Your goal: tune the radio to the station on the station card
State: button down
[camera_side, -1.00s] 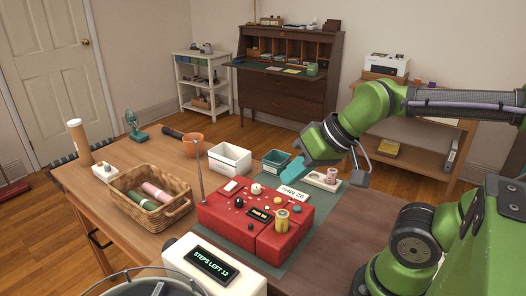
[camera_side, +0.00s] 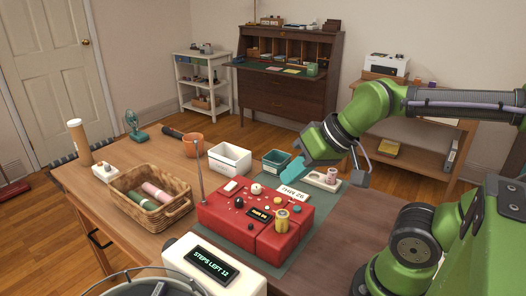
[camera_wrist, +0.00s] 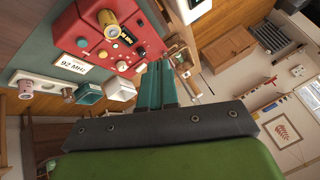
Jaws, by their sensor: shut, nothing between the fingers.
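The red radio (camera_side: 248,236) sits on a dark green mat on the table. Its top carries a large gold knob (camera_side: 282,222), a white knob (camera_side: 257,188), several small controls and a lit display (camera_side: 260,215) too small to read surely. The wrist view also shows the radio (camera_wrist: 90,42), the gold knob (camera_wrist: 108,26) and the display (camera_wrist: 127,37). The white station card (camera_side: 293,193) lies behind the radio; in the wrist view the card (camera_wrist: 72,64) reads 92 MHz. My gripper (camera_side: 287,173), with teal fingers, is shut and empty, above the mat behind the radio, apart from the knobs.
A white box (camera_side: 203,268) reading STEPS LEFT 12 stands in front of the radio. A wicker basket (camera_side: 178,213) is left of it. A thin aerial (camera_side: 200,172) rises by the radio's left. White and teal bins (camera_side: 230,166) stand behind.

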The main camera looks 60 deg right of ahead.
jog(key=c, duration=1.7)
grip_release()
jog(key=shift+o, duration=1.3)
jog(key=shift+w+f, duration=0.1)
jog(key=shift+f, duration=0.3)
jog(key=o, duration=0.6)
jog(key=w, duration=0.1)
jog(key=w+d+m+g, duration=0.1)
jog(key=w, duration=0.1)
jog(key=w+d+g, duration=0.1)
jog(key=w, duration=0.1)
jog(key=shift+w+d+f, duration=0.1)
jog(key=shift+w+d, duration=0.05)
jog(key=shift+w, duration=0.1)
jog(key=shift+o, duration=0.2)
jog(key=m+g+h, duration=0.2)
jog(key=m+g, duration=0.3)
jog(key=m, duration=0.6)
send_over(256, 186)
notch_tip(256, 186, down, 16)
jog(key=shift+r, duration=0.1)
